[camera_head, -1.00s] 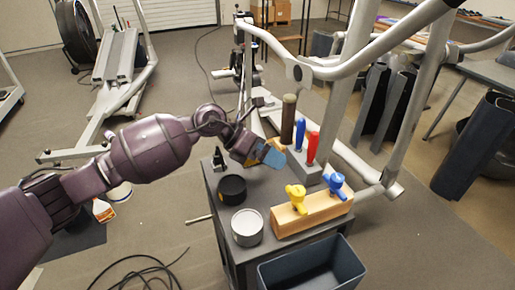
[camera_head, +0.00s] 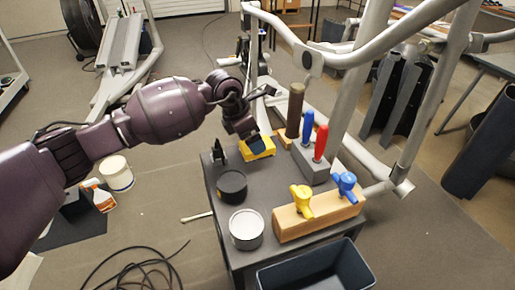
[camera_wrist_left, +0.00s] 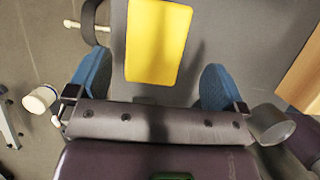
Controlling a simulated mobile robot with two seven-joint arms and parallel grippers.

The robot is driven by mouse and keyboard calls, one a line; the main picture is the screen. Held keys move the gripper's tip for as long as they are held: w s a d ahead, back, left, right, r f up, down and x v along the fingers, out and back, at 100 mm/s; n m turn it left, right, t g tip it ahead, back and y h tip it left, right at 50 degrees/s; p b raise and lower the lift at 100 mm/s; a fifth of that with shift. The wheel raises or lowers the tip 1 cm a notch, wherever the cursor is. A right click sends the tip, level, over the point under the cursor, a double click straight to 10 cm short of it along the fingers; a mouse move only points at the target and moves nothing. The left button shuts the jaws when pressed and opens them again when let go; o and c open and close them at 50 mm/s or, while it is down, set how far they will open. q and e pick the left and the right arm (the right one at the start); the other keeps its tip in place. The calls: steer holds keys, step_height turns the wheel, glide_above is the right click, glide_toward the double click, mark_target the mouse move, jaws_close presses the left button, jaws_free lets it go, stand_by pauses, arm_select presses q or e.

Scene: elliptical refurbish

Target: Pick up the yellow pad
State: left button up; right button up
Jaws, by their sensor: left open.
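The yellow pad (camera_head: 258,149) lies at the back of the small grey table (camera_head: 270,187). In the left wrist view the pad (camera_wrist_left: 158,40) is a flat yellow rectangle, its near end between the two blue fingertips and most of it beyond them. My left gripper (camera_head: 252,141) is just above and at the pad, partly hiding it in the head view. In the left wrist view my left gripper (camera_wrist_left: 152,86) is wide open, with clear gaps on both sides of the pad. My right gripper is out of view.
A brown cylinder (camera_head: 294,110) and a grey block with blue and red handles (camera_head: 313,160) stand right of the pad. A black round container (camera_head: 232,187), a white-topped can (camera_head: 246,230) and a wooden block (camera_head: 320,213) with valves are nearer. Metal machine bars rise behind.

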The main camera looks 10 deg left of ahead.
arm_select(q)
steer(key=b+x, duration=0.1)
steer(key=x, duration=0.4)
steer(key=shift+w+a+f, duration=0.1)
steer(key=shift+w+a, duration=0.05)
steer(key=shift+w, duration=0.05)
steer(key=shift+c, duration=0.5)
steer(key=c, duration=0.7)
steer(key=shift+c, duration=1)
